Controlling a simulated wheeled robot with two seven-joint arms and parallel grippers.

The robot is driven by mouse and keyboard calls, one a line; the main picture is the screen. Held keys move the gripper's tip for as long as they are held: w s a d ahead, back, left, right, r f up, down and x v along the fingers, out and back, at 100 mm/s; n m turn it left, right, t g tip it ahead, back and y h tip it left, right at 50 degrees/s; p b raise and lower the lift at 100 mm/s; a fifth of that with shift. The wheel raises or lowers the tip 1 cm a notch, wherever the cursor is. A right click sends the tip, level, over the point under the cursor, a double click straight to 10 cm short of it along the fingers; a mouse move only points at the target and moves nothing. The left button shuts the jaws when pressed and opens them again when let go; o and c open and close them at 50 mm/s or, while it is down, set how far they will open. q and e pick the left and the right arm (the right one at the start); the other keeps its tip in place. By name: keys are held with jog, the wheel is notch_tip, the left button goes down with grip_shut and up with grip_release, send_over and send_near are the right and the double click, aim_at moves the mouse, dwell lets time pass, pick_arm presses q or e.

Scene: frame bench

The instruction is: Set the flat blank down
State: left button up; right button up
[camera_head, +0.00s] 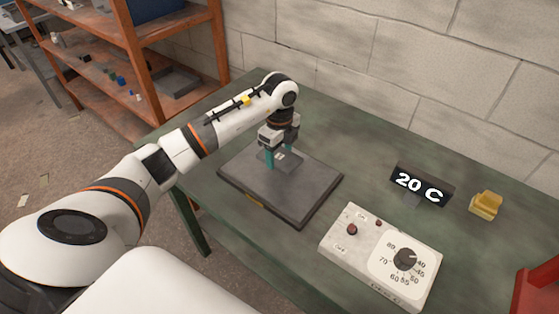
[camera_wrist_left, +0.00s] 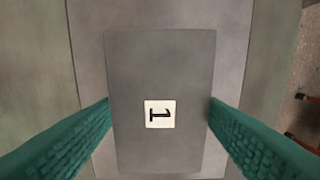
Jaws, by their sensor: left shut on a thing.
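The flat blank (camera_wrist_left: 160,70) is a dark grey rectangular plate with a white label marked 1. In the head view the flat blank (camera_head: 272,160) is over the dark square plate (camera_head: 305,197) on the green bench. My left gripper (camera_head: 283,158) points down and is shut on the blank, with a teal finger at each side. In the left wrist view its fingers (camera_wrist_left: 160,118) flank the blank's long edges. I cannot tell whether the blank touches the square plate. My right gripper is in neither view.
A white control box (camera_head: 381,256) with a dial stands at the front right of the green bench (camera_head: 330,130). Behind it are a display reading 20 C (camera_head: 420,186) and a yellow block (camera_head: 486,204). A red object (camera_head: 537,290) is at the right edge. Orange shelves (camera_head: 140,60) stand at the back left.

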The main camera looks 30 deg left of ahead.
aim_at(280, 157)
pick_arm(q)
notch_tip(280, 157, down, 4)
jog(key=shift+r+p, duration=0.2)
jog(key=shift+p, duration=0.25)
jog(key=shift+f, duration=0.25)
jog(key=shift+f, duration=0.1)
jog(key=o, duration=1.1)
notch_tip(280, 157, up, 12)
jog(key=b, duration=0.3)
